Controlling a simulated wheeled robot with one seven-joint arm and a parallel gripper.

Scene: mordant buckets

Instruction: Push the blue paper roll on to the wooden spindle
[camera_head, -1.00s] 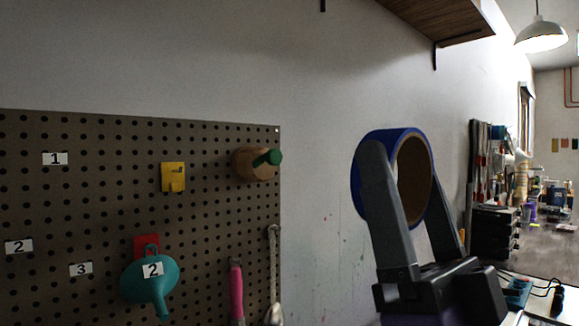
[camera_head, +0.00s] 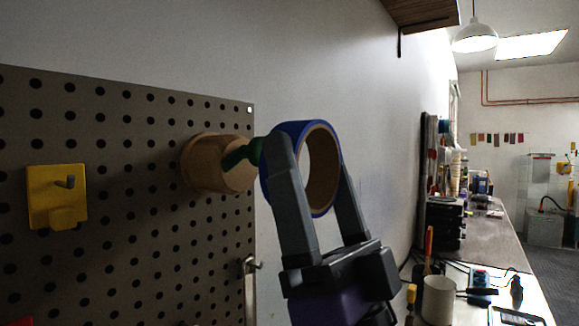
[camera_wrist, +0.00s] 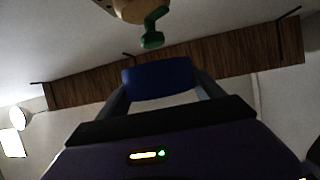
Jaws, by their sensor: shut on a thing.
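The blue paper roll (camera_head: 299,127) is a short ring with a brown core. My gripper (camera_head: 312,156) is shut on it, one dark finger on each side. The wooden spindle (camera_head: 213,164) sticks out of the pegboard, with a green crank-shaped end piece (camera_head: 243,153). In the head view the roll is just right of the spindle, and the green piece's tip meets the roll's left edge in the picture. In the wrist view the roll (camera_wrist: 160,78) lies below the green piece (camera_wrist: 152,36) with a gap between. The spindle (camera_wrist: 128,8) is partly cut off there.
The pegboard (camera_head: 110,215) carries a yellow hook (camera_head: 57,197) at left and a metal hook (camera_head: 250,264) below the spindle. A wooden shelf (camera_head: 425,14) hangs above. A workbench with a white cup (camera_head: 438,299) and tools is at right. The wall behind the roll is bare.

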